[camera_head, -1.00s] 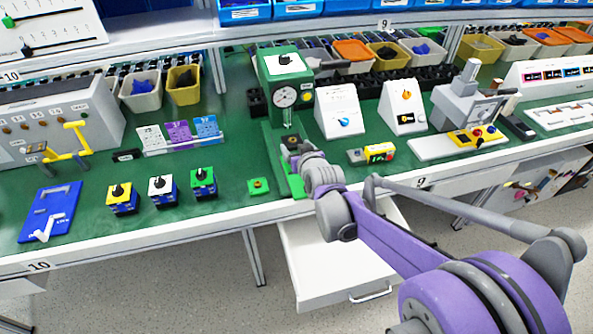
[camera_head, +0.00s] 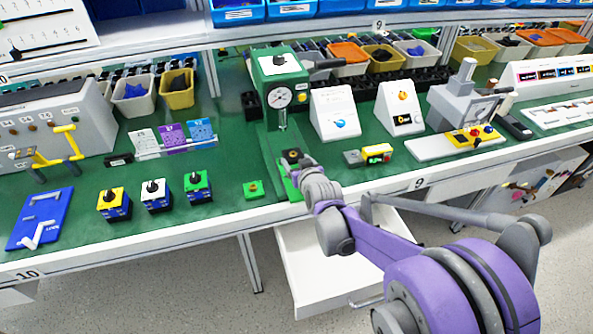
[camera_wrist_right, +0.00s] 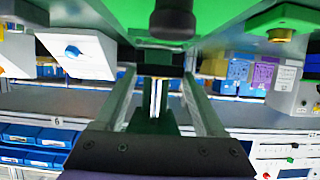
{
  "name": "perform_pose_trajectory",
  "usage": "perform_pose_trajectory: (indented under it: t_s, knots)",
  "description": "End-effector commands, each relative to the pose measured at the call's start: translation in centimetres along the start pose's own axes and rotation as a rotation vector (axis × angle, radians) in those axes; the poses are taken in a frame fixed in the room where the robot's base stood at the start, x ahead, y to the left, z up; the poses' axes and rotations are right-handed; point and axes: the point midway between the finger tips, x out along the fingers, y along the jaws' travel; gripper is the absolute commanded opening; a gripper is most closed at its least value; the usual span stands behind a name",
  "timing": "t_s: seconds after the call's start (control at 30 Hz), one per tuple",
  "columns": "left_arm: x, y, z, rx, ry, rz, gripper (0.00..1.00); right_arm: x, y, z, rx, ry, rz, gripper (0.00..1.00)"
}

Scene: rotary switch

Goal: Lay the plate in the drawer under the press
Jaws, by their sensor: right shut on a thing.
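The green press (camera_head: 273,70), with a round dial and a metal ram, stands on the bench. My right gripper (camera_head: 293,166) is at the front of its base, below the ram, and seems shut on a small dark plate (camera_head: 292,156) with a brass-coloured spot. In the right wrist view the fingers (camera_wrist_right: 160,75) stand apart with a dark block, likely this plate, between their tips. The white drawer (camera_head: 300,280) under the bench is pulled out, and my right arm hides part of it; its visible bottom looks bare. My left gripper is not in view.
A small green block (camera_head: 252,189) lies left of the press base. Two white dial boxes (camera_head: 335,112) and a yellow-topped button box (camera_head: 377,153) stand to the right. Several rotary switches (camera_head: 155,196) are farther left. The bench's front edge (camera_head: 190,235) lies above the open drawer.

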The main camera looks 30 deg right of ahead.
Motion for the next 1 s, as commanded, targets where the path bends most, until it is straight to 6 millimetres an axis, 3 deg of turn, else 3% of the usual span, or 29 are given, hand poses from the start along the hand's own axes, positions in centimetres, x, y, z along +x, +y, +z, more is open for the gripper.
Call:
perform_pose_trajectory:
  t_s: [0.2,0.63,0.67,0.8,1.0]
  knots:
    - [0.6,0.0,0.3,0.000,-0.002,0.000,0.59,1.2,0.0,2.8,0.001,0.000,0.000,0.14]
    - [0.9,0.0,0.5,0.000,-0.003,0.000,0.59,1.4,0.0,3.4,0.000,0.000,0.000,0.14]
    - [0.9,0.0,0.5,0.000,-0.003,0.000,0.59,1.4,0.0,3.3,0.000,0.000,0.000,0.75]
    - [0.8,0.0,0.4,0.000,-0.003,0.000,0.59,1.3,0.0,3.2,0.000,0.000,0.000,1.00]
    - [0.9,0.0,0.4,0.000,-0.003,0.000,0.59,1.3,0.0,3.2,0.000,0.000,0.000,1.00]
